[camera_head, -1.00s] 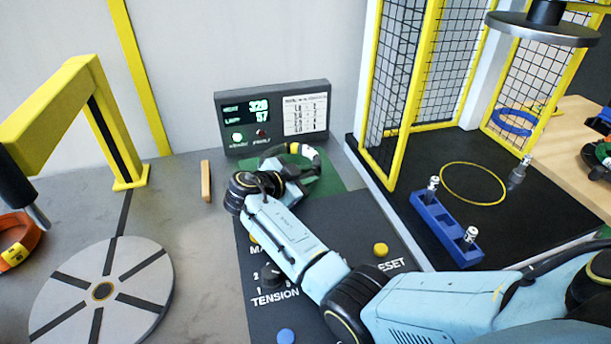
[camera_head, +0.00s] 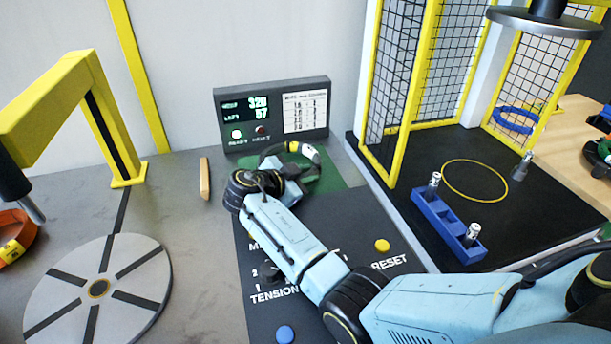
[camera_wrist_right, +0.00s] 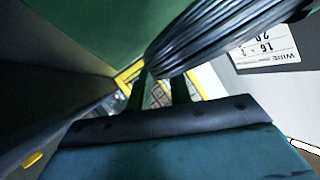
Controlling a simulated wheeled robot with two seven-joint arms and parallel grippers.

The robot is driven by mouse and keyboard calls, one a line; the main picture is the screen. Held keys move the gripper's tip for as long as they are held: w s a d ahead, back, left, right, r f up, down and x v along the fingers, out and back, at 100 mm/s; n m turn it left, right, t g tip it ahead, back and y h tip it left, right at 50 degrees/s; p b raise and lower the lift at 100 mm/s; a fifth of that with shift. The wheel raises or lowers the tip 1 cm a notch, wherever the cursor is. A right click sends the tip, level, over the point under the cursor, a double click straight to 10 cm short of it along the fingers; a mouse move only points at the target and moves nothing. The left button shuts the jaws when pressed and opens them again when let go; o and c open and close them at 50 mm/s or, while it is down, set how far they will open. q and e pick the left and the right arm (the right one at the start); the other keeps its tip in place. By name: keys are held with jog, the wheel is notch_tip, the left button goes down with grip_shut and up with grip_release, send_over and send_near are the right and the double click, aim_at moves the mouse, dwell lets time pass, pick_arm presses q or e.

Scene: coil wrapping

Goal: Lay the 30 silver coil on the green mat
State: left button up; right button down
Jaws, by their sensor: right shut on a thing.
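The silver coil (camera_wrist_right: 225,38) shows in the wrist view as a bundle of grey strands running through my right gripper (camera_wrist_right: 160,92), which is shut on it. In the head view the coil (camera_head: 312,154) is partly hidden behind my right gripper (camera_head: 285,170); a pale and yellow band shows on it. The green mat (camera_head: 345,174) lies under and behind the gripper, in front of the display box, and my arm covers much of it. I cannot tell whether the coil touches the mat. My left gripper is out of view.
The display box (camera_head: 272,117) stands close behind the coil. A wooden block (camera_head: 204,179) lies left of the mat. A grey turntable (camera_head: 135,268) and an orange ring (camera_head: 18,236) are at left. A blue holder (camera_head: 450,228) and yellow mesh guard (camera_head: 412,90) are at right.

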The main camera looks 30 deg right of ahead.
jog(key=c, duration=1.3)
grip_release()
jog(key=shift+s+f, duration=0.1)
jog(key=shift+f, duration=0.25)
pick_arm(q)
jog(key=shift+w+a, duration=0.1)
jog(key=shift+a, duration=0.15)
pick_arm(e)
jog(key=shift+o, duration=0.2)
jog(key=shift+f, duration=0.1)
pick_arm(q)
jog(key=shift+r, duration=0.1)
